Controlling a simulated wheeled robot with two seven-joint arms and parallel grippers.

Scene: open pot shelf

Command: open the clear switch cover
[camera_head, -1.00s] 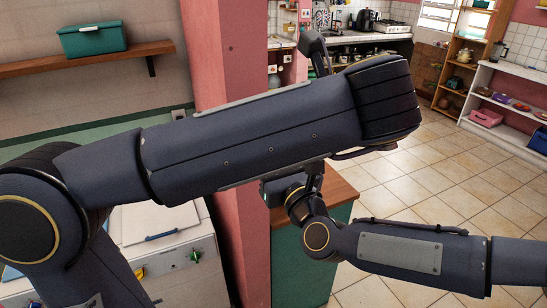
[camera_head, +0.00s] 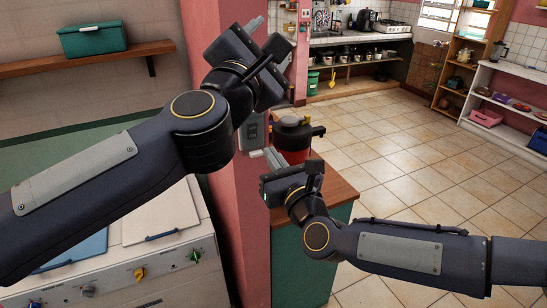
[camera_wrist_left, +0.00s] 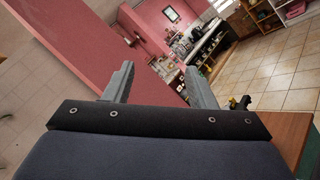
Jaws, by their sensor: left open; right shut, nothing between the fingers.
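A small grey switch box (camera_head: 252,132) is on the pink pillar, just above my right gripper. It is small and partly hidden by my left arm, and I cannot tell whether its clear cover is open or shut. My left gripper (camera_head: 268,42) is raised in front of the pillar, above the switch box. Its two fingers are apart and empty in the left wrist view (camera_wrist_left: 160,82), with the pink wall beyond them. My right gripper (camera_head: 264,154) is shut and empty, just below the switch box; I cannot tell if it touches anything.
A red pot (camera_head: 292,152) with a dark lid stands on the wooden-topped green cabinet (camera_head: 335,193), behind my right gripper. A white stove (camera_head: 165,240) with knobs is at the lower left. A green box (camera_head: 94,40) sits on a wall shelf. The tiled floor (camera_head: 410,160) is clear.

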